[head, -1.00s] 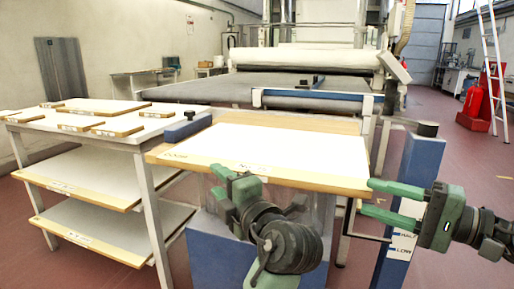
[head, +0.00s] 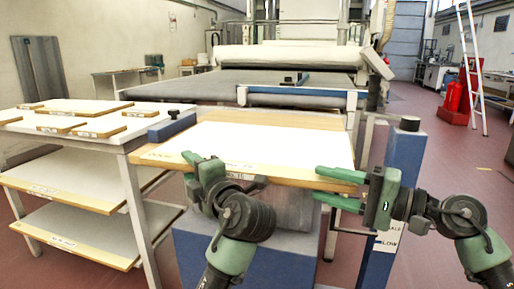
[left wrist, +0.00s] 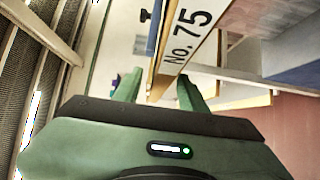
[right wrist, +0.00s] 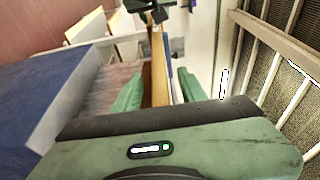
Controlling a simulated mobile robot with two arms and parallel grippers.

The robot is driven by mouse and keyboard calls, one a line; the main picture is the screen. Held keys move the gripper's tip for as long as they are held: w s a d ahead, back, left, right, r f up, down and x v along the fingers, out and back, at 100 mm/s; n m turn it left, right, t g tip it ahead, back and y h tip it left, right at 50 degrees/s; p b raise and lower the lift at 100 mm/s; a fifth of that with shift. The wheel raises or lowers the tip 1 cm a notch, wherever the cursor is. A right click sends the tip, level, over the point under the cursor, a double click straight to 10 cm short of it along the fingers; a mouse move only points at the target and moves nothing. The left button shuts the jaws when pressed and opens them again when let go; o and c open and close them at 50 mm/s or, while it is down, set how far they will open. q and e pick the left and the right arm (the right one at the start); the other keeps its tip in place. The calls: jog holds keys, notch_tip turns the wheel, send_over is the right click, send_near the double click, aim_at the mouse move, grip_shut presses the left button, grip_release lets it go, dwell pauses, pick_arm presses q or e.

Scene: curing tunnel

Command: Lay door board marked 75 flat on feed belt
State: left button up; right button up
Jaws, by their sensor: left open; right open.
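The door board marked 75 (head: 270,143) is a pale panel with a wooden edge, lying on a stand in front of the feed belt (head: 190,88). Its "No. 75" label (left wrist: 187,38) is readable in the left wrist view. My left gripper (head: 198,163) is open at the left part of the front edge; the edge shows between its fingers. My right gripper (head: 320,186) is open at the right end of that edge. In the right wrist view the wooden edge (right wrist: 159,80) runs between its fingers. Grip contact cannot be seen.
A table (head: 120,143) with small boards stands at left, with larger boards on shelves below. A blue block (head: 172,127) sits beside the board's left side. A blue post (head: 400,165) stands at right. A blue bar (head: 300,99) crosses the belt's near end.

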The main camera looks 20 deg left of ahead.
pick_arm(q)
jog(key=shift+w+a, duration=0.3)
jog(key=shift+a, duration=0.05)
pick_arm(e)
jog(key=shift+w+a, duration=0.1)
jog(key=shift+a, duration=0.35)
pick_arm(q)
grip_shut()
pick_arm(e)
grip_shut()
pick_arm(q)
jog(key=shift+f, duration=0.1)
pick_arm(e)
jog(key=shift+f, duration=0.1)
dwell(0.4)
